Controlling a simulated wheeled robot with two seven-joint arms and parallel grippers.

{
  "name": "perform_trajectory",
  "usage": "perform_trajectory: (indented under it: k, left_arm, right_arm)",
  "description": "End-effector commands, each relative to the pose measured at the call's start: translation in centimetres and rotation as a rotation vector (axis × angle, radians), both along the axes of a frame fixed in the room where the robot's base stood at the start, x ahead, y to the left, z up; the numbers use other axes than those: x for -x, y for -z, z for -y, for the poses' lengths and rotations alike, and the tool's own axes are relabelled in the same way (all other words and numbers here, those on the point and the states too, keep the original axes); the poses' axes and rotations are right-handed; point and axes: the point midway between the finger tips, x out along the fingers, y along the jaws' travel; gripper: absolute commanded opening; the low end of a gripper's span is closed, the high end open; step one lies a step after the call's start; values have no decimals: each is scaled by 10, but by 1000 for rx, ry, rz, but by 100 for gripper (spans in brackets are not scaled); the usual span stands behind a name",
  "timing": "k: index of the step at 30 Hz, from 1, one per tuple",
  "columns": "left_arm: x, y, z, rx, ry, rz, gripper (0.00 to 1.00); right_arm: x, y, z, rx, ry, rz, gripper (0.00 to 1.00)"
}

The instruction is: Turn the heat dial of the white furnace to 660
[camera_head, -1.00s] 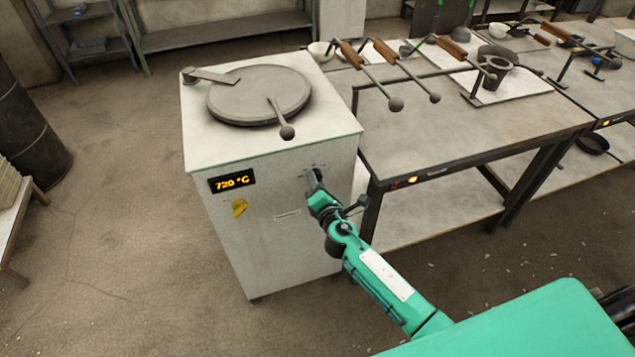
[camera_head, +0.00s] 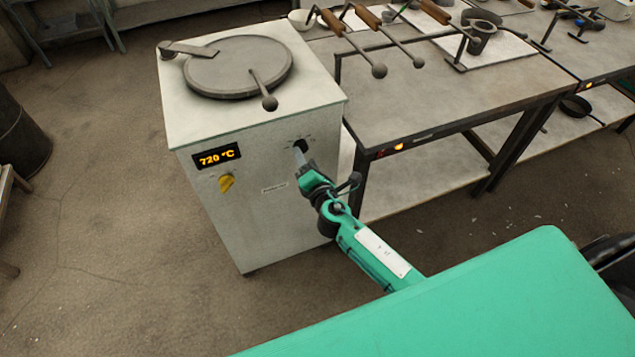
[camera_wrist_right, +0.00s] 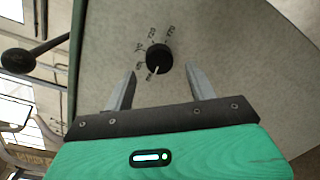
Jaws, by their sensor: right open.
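The white furnace (camera_head: 235,205) stands left of the table, and its display (camera_head: 217,156) reads 720 °C. The black round heat dial (camera_head: 301,145) is on the right part of the front panel. In the right wrist view the dial (camera_wrist_right: 159,57) shows a white pointer line and printed numbers around it. My right gripper (camera_head: 302,158) is at the panel just in front of the dial. In the wrist view its fingers (camera_wrist_right: 161,78) are spread wide, one on each side and a little short of the dial, apart from it. My left gripper is not in view.
The round lid (camera_head: 238,68) with a ball-ended handle covers the furnace top. A worktable (camera_head: 430,105) with ladles stands close on the right.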

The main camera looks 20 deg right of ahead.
Motion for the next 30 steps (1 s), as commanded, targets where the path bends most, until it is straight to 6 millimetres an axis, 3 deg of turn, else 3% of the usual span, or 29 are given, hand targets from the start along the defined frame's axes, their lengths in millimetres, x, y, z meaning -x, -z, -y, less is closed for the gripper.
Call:
perform_trajectory:
  k: [9,15,21,30]
  left_arm:
    - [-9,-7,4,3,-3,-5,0]
    - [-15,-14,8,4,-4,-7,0]
    - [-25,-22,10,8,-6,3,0]
    - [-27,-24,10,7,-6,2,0]
  right_arm:
    - [65,0,-1,-1,-1,-2,57]
    - [93,-2,-1,0,-1,-2,57]
    - [107,-3,-1,0,-1,-2,57]
    - [108,-4,-1,0,-1,-1,57]
